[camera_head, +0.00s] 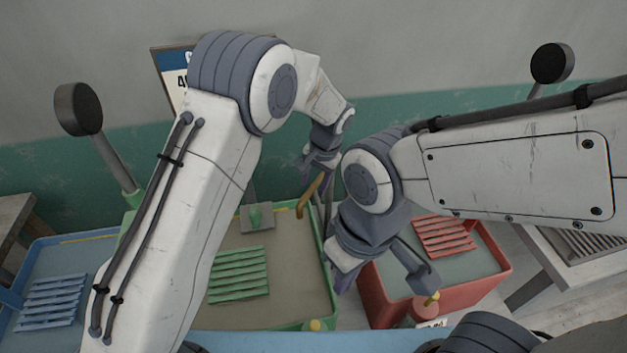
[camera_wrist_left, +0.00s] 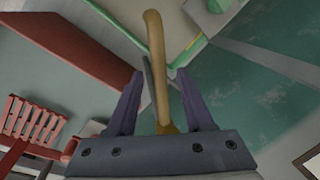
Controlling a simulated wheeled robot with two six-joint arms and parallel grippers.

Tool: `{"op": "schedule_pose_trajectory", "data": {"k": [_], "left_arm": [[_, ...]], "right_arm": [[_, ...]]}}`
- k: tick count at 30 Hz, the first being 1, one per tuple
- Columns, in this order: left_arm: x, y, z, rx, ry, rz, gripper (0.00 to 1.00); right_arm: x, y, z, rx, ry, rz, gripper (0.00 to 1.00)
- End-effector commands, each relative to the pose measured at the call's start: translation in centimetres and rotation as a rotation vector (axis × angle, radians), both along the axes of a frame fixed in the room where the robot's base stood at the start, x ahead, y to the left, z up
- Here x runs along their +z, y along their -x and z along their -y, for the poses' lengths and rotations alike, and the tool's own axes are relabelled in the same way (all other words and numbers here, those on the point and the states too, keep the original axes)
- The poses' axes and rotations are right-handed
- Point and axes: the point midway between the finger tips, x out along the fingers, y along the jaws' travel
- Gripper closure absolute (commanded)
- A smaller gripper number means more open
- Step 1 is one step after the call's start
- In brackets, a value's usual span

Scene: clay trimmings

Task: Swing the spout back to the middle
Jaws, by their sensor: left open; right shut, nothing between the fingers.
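The spout is a bent ochre pipe (camera_head: 310,194) near the right rim of the green middle basin (camera_head: 330,262). In the left wrist view the spout (camera_wrist_left: 156,62) runs up between my left fingers, with its far end over the green basin's edge. My left gripper (camera_head: 318,164) is open around the spout; the fingers (camera_wrist_left: 160,88) stand apart on either side, and I cannot tell whether either touches it. The spout's base is partly hidden by my arms.
A blue basin (camera_head: 14,300) stands at the left, partly behind my left arm. Slatted racks lie in the basins: blue (camera_head: 52,300), green (camera_head: 238,274) and red (camera_head: 444,237). A grated table (camera_head: 570,250) is at the right. Two dark round-headed posts (camera_head: 78,108) (camera_head: 552,63) rise behind.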

Motion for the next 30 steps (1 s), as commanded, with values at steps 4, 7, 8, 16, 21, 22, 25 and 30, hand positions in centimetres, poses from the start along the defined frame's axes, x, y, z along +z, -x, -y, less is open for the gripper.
{"op": "schedule_pose_trajectory", "data": {"k": [4, 7, 8, 16, 21, 22, 25, 30], "left_arm": [[-0.05, -0.01, -0.02, 0.0, 0.0, 0.0, 0.48], [-0.04, -0.01, -0.02, 0.0, 0.0, 0.0, 0.59], [-0.03, -0.01, -0.01, 0.0, 0.0, 0.0, 0.71], [0.0, 0.0, -0.01, 0.0, 0.0, 0.0, 1.0], [0.02, 0.0, -0.01, 0.0, 0.0, 0.0, 1.0], [0.02, 0.0, -0.01, 0.0, 0.0, 0.0, 1.0], [0.03, 0.0, 0.0, 0.0, 0.0, 0.0, 1.0], [0.05, -0.01, -0.01, 0.0, 0.0, 0.0, 1.0]], "right_arm": [[-0.02, 0.0, 0.0, 0.0, 0.0, 0.0, 1.0], [-0.02, 0.0, 0.0, 0.0, 0.0, 0.0, 1.0], [-0.02, 0.0, 0.0, 0.0, 0.0, 0.0, 1.0], [-0.02, 0.0, 0.0, 0.0, 0.0, 0.0, 1.0], [-0.01, 0.0, 0.0, 0.0, 0.0, 0.0, 1.0], [-0.01, 0.0, 0.0, 0.0, 0.0, 0.0, 1.0], [-0.01, 0.0, 0.0, 0.0, 0.0, 0.0, 1.0], [-0.01, 0.0, 0.0, 0.0, 0.0, 0.0, 1.0]]}}
